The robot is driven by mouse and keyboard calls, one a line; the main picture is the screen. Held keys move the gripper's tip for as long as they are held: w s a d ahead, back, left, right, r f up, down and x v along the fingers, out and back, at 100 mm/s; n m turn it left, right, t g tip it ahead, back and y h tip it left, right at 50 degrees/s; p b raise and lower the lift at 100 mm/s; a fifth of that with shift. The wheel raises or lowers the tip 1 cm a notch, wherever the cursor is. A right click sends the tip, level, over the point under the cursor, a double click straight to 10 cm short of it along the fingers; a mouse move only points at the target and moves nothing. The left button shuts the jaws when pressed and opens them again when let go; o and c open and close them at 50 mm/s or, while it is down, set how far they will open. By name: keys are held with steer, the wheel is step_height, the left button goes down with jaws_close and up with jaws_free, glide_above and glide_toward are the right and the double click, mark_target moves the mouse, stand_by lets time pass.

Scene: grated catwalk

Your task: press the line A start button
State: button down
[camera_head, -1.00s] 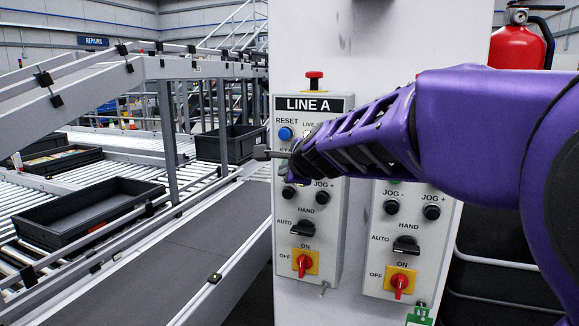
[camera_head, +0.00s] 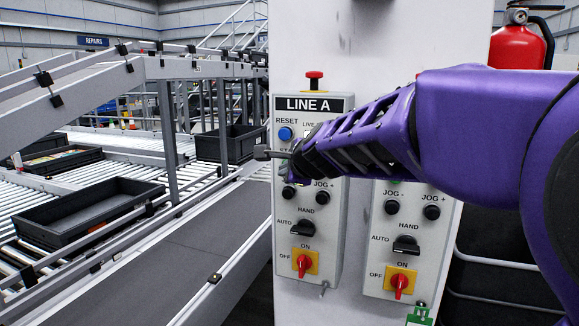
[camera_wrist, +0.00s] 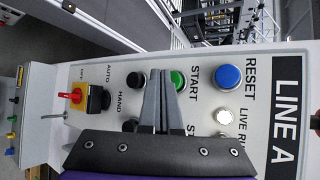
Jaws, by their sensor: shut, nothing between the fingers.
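The line A control box (camera_head: 313,215) is a light grey panel labelled LINE A, mounted on a white post. Its green start button (camera_wrist: 178,80) shows in the wrist view beside the START label, partly hidden behind one finger. In the head view my gripper and wrist cover most of that area. My gripper (camera_wrist: 161,73) is shut and empty, its fingertips close beside the green button in the picture. In the head view my gripper (camera_head: 262,153) reaches across the front of the box, tips toward its left edge. I cannot tell whether the fingers touch anything.
The box also bears a blue RESET button (camera_head: 285,133), a red mushroom button (camera_head: 314,80) on top, a black selector (camera_head: 303,229) and a red-yellow switch (camera_head: 304,262). A second, similar box (camera_head: 408,265) stands to the right. Conveyors with black bins (camera_head: 88,209) are at left.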

steer(key=shift+w, duration=0.1)
steer(key=shift+w+d, duration=0.15)
steer(key=shift+w, duration=0.2)
steer(key=shift+w+d+b, duration=0.3)
steer(key=shift+w+b, duration=0.15)
steer(key=shift+w, duration=0.3)
stand_by(1.1)
steer(key=shift+s, duration=0.1)
steer(key=shift+s+a+p, duration=0.2)
steer(key=shift+s+p, duration=0.05)
steer(key=shift+s, duration=0.3)
steer(key=shift+s+a+p, duration=0.2)
steer(key=shift+s+p, duration=0.05)
steer(key=shift+s, duration=0.25)
